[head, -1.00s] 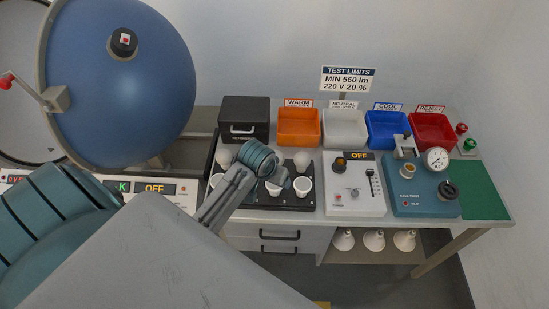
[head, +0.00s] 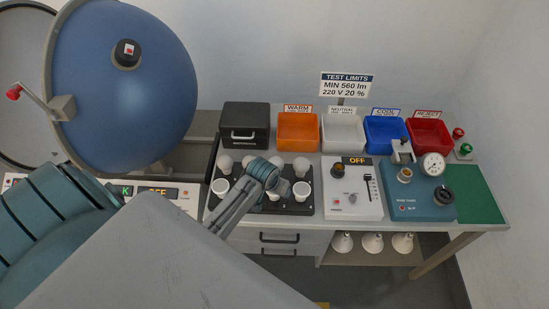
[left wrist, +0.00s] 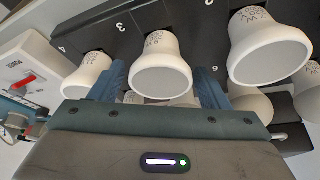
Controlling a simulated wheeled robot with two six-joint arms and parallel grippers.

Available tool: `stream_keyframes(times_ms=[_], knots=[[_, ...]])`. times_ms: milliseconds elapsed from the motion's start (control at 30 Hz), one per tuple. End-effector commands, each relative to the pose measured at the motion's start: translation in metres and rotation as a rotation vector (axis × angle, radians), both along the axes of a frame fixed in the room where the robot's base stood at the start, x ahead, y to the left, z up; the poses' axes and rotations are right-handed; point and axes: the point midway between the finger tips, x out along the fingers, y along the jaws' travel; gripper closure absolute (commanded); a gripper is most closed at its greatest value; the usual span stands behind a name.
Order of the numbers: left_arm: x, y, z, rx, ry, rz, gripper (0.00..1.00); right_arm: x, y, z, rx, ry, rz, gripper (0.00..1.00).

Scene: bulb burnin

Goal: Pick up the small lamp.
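A black tray (head: 240,205) on the bench holds several white lamps, some round and some cup-shaped reflectors. My left gripper (head: 282,189) is down over the tray's front row. In the left wrist view its two blue fingers (left wrist: 162,88) stand apart, with a reflector lamp (left wrist: 160,70) between or just beyond them; I cannot tell whether they touch it. Another reflector lamp (left wrist: 268,48) is to the right and one (left wrist: 88,76) to the left. Round lamps (left wrist: 252,103) show partly behind. Which lamp is the small one is unclear. My right gripper is not in view.
A black case (head: 245,125) and orange (head: 298,145), white, blue and red bins stand behind the tray. A grey test box (head: 352,205) and a teal gauge box (head: 420,208) stand to the right. A large blue sphere (head: 120,90) is at left.

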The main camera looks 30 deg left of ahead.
Motion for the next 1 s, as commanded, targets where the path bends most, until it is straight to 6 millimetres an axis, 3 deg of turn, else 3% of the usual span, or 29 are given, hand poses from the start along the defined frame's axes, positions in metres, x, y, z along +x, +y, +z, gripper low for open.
stream_keyframes(times_ms=[33, 200, 567, 867, 1000], knots=[[0.000, 0.000, 0.000, 0.000, 0.000, 0.000, 0.41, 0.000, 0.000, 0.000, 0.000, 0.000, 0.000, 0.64], [0.000, 0.000, 0.000, 0.000, 0.001, 0.000, 0.70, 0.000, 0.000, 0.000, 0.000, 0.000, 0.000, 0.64], [0.000, 0.000, 0.003, 0.000, 0.000, 0.000, 0.70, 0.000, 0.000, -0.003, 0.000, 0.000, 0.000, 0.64], [0.001, 0.001, 0.035, 0.003, -0.005, 0.000, 0.70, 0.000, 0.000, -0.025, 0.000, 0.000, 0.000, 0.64], [-0.034, -0.001, 0.033, 0.001, 0.002, -0.001, 0.70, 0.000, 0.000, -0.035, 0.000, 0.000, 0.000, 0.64]])
